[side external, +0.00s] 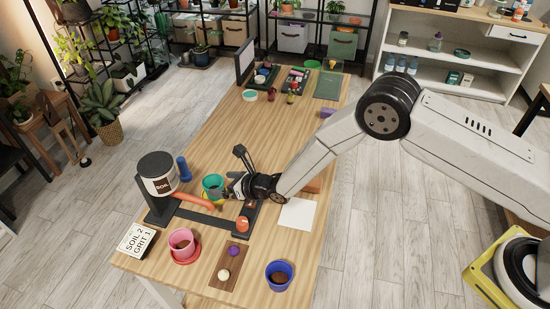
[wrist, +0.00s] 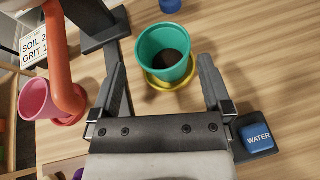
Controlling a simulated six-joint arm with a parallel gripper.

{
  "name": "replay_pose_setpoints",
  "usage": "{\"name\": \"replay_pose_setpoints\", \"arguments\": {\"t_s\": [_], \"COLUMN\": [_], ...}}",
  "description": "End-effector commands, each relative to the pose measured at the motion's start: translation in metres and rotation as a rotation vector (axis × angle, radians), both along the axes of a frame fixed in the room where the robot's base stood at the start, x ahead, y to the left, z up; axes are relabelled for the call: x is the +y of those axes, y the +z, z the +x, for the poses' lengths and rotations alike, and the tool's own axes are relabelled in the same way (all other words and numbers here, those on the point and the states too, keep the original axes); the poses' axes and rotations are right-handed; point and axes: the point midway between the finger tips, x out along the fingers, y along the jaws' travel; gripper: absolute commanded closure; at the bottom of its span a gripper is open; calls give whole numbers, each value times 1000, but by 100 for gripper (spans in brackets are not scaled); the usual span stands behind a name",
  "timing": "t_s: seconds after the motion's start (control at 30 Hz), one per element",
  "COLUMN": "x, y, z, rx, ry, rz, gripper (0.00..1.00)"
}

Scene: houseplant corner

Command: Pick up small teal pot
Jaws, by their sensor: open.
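The small teal pot (side external: 212,185) stands upright on the table, left of my gripper in the side external view. In the wrist view the teal pot (wrist: 165,52) sits on a yellow saucer (wrist: 180,82) with dark soil inside. My gripper (side external: 228,186) is open. In the wrist view its two fingers (wrist: 164,80) stand apart, with the pot just beyond and between their tips. I see nothing between the fingers near the palm. In the side view my gripper hides part of the pot's right side.
A soil dispenser (side external: 158,172) with an orange spout (side external: 194,200) stands close left of the pot. A pink pot (side external: 181,241) on a red saucer and a blue pot (side external: 279,274) are nearer the front. A blue WATER button (wrist: 258,137) lies right of my gripper. The table's middle is clear.

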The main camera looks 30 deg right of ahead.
Motion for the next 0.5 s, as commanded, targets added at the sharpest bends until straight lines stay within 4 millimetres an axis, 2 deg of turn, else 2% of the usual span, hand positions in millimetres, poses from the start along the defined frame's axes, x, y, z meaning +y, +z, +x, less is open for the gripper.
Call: {"name": "replay_pose_setpoints", "arguments": {"t_s": [0.5], "x": [12], "y": [-15], "z": [18], "rx": [-1], "ry": [0], "rz": [0], "gripper": [0]}}
